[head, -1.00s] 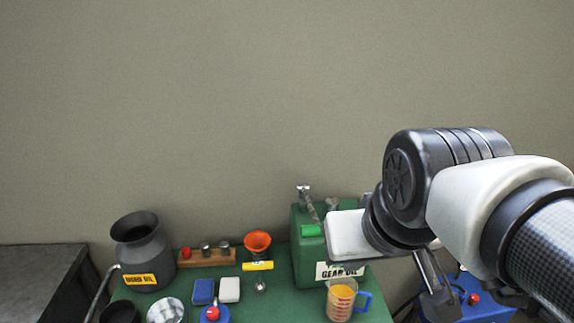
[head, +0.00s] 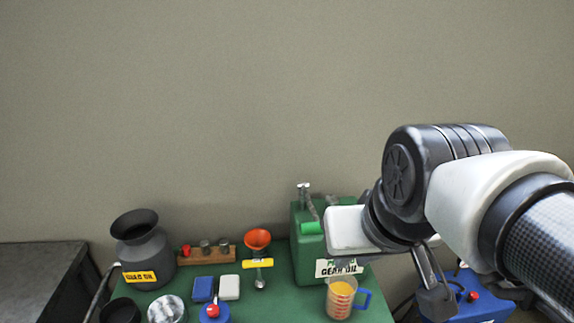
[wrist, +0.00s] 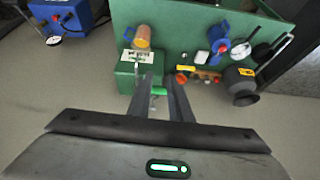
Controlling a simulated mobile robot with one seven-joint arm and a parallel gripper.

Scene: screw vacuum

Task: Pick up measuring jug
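The measuring jug (head: 341,302) is clear with red markings, holds an orange liquid and has a blue handle. It stands near the front right of the green table, in front of the green gear oil can (head: 305,262). In the wrist view the jug (wrist: 142,38) is at the top, beyond the fingertips and to their left. My gripper (wrist: 162,78) is open, with two dark fingers apart and the jug not between them. A small green part shows in the gap; I cannot tell how far beyond the fingers it is. The fingers are hard to make out in the head view.
A grey used oil jug (head: 143,252), an orange funnel (head: 257,239), a wooden rack (head: 207,257) and small blue and white blocks stand to the left. A blue box (head: 478,299) is at right, below my arm. Some green tabletop (head: 284,302) is free left of the jug.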

